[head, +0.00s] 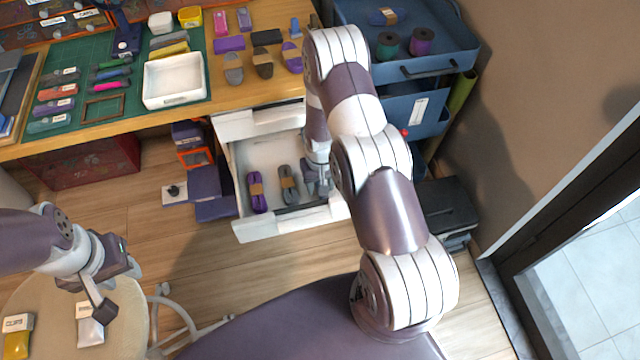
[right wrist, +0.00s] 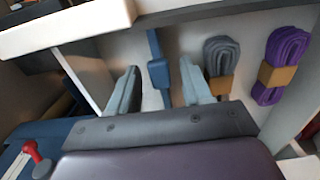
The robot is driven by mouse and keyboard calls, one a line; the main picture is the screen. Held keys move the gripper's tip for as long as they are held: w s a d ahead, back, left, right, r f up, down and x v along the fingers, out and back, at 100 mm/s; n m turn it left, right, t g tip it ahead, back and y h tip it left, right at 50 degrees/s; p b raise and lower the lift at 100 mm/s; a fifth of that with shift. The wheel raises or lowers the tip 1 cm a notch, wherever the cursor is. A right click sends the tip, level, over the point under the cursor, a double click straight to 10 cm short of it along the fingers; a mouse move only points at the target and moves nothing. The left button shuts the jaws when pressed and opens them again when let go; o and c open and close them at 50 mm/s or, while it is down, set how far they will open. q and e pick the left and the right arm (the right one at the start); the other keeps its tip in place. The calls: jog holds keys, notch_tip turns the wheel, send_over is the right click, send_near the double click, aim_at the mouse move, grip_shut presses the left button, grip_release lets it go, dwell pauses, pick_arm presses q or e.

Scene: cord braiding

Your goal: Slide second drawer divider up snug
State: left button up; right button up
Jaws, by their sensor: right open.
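The pulled-out white drawer (head: 262,228) holds a purple cord bundle (head: 257,192) and a grey cord bundle (head: 288,184). In the right wrist view the grey bundle (right wrist: 221,68) and purple bundle (right wrist: 283,65) lie to the right. A blue divider (right wrist: 158,74) stands across the drawer floor, between the fingers of my right gripper (right wrist: 160,92). The gripper is open, with bare floor showing on both sides of the divider. In the head view my right arm hides the divider and part of the drawer. My left gripper (head: 112,288) is open and empty above the round stool.
The desk (head: 235,95) above the drawer carries a white tray (head: 174,80), a green mat and several cord bundles. A blue cart (head: 408,100) stands to the right. Boxes lie left of the drawer. The round stool (head: 50,300) holds two labelled packets.

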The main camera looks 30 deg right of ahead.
jog(key=shift+f, duration=0.1)
grip_shut()
jog(key=a, duration=0.3)
jog(key=w+a, duration=0.1)
jog(key=a, duration=0.2)
jog(key=w+a, duration=0.1)
jog(key=a, duration=0.3)
jog(key=shift+w, duration=0.2)
grip_release()
notch_tip(320, 180, up, 13)
jog(key=p, duration=0.2)
jog(key=shift+f+p, duration=0.15)
jog(key=shift+p, duration=0.15)
